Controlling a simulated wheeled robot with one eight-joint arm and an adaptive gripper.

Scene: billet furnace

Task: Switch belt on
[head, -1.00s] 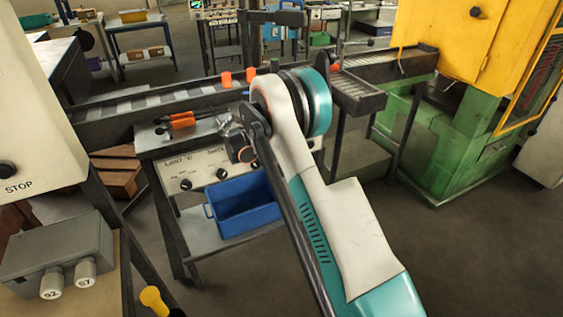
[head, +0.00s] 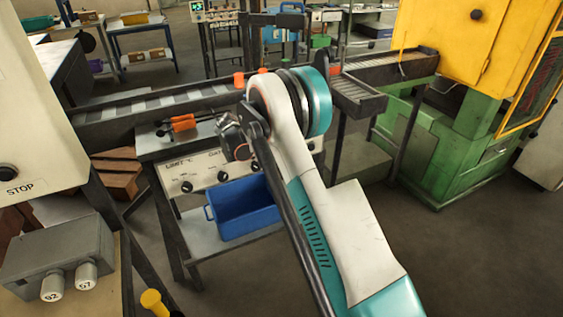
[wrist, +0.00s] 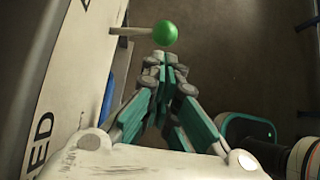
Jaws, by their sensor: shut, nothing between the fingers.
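A lever with a green ball knob (wrist: 165,33) sticks out from a cream panel (wrist: 57,75) in the wrist view. My gripper (wrist: 164,58) is shut and empty, its fingertips just below the ball in the picture. I cannot tell whether they touch it. In the head view the conveyor belt (head: 150,103) runs behind a cream control panel (head: 205,175) with dark knobs. My arm covers part of both. The lever and my fingertips cannot be made out there. Orange pieces (head: 239,78) show at the belt beside my arm.
A blue bin (head: 242,207) sits on a shelf below the panel. Orange-handled tools (head: 180,123) lie on the ledge above. A STOP box (head: 35,110) and a grey button box (head: 62,258) stand at the left. A green and yellow machine (head: 440,140) stands at the right.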

